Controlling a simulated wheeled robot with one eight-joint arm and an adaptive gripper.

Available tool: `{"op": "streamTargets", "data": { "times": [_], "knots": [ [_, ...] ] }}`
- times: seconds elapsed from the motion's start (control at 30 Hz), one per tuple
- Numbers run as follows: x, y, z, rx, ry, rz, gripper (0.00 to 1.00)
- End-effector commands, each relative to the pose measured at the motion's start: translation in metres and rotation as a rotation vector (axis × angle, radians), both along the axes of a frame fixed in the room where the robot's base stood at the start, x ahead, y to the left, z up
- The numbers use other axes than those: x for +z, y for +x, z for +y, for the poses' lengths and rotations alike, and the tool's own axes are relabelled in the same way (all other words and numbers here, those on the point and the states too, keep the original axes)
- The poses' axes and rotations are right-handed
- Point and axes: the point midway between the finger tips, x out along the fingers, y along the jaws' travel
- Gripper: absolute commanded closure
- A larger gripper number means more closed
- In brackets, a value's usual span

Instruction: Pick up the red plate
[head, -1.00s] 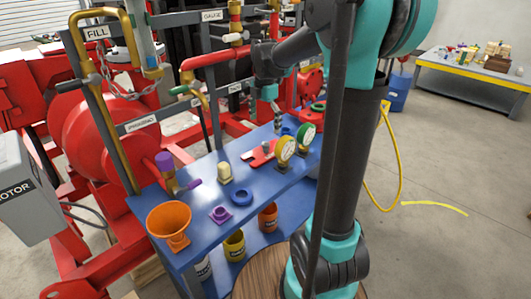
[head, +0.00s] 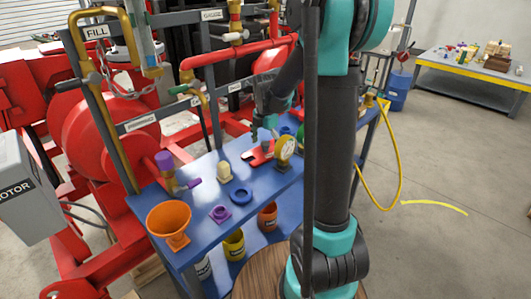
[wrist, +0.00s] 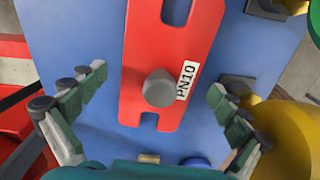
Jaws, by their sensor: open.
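The red plate (head: 258,154) lies on the blue bench. In the wrist view the plate (wrist: 150,40) is slotted at both ends, with a grey knob (wrist: 159,88) near its middle and a "PN10" label (wrist: 187,80). My gripper (wrist: 158,82) is open, its fingers spread to either side of the plate and knob, touching neither as far as I can see. In the head view my gripper (head: 264,128) hangs above the plate, partly hidden by my own arm; its height over the plate is hard to judge.
A yellow-rimmed gauge (head: 285,147) stands close right of the plate. A cream block (head: 224,172), blue ring (head: 240,195), purple part (head: 220,213) and orange funnel (head: 170,222) stand nearer on the blue bench (head: 205,235). Red pipework (head: 235,52) rises behind.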

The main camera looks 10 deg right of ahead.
Motion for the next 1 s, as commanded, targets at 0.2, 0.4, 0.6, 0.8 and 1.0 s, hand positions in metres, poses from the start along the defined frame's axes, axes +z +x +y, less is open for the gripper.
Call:
{"op": "streamTargets", "data": {
  "times": [0.2, 0.4, 0.6, 0.8, 1.0],
  "knots": [
    [0.0003, 0.0, 0.0, 0.0, 0.0, 0.0, 0.07],
    [0.0004, 0.0001, 0.0, 0.0, 0.0, 0.0, 0.32],
    [0.0005, 0.0001, 0.0, 0.0, 0.0, 0.0, 0.57],
    [0.0007, 0.0001, 0.0, 0.0, 0.0, 0.0, 0.75],
    [0.0013, 0.0001, 0.0, 0.0, 0.0, 0.0, 0.75]
  ]
}}
